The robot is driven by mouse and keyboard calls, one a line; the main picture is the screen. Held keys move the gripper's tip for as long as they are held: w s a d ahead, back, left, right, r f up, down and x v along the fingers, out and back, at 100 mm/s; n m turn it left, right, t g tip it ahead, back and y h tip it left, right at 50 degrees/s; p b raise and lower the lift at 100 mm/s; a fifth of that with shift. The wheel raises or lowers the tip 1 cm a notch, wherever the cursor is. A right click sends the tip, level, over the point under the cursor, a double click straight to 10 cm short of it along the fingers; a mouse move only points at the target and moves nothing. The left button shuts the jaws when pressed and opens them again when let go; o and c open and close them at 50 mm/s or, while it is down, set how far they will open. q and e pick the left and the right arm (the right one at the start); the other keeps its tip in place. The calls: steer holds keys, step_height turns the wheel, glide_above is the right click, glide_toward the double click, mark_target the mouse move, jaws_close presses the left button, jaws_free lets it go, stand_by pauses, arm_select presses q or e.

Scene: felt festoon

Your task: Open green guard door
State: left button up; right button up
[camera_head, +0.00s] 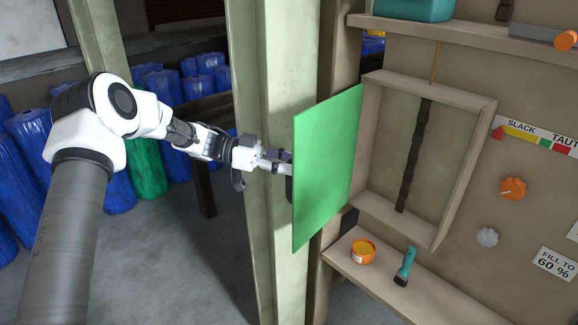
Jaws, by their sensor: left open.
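The green guard door (328,165) stands swung out from the left side of a shallow box frame (465,170) on the wall panel. The inside of the box shows, with a dark vertical belt or chain (415,155) in it. My left gripper (278,165) is at the left face of the door, near its left edge. Its fingers are open. Part of the fingers is close to or behind the door's edge, and I cannot tell whether they touch it. My right gripper is not in view.
A pale green post (270,90) stands just behind my left gripper. A lower shelf (385,285) holds an orange tub (362,251) and a teal brush (406,266). An upper shelf (450,34) holds a teal box (412,8). An orange knob (512,189) is right of the box.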

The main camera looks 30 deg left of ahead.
arm_select(q)
steer(key=shift+s+a+r, duration=0.25)
steer(key=shift+s+r, duration=0.1)
steer(key=shift+r, duration=0.05)
steer(key=a+f+p, duration=0.1)
steer(key=a+p, duration=0.1)
steer(key=a, duration=0.6)
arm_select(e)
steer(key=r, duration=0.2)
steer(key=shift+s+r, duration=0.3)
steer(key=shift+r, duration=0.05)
arm_select(q)
steer(key=shift+w, duration=0.1)
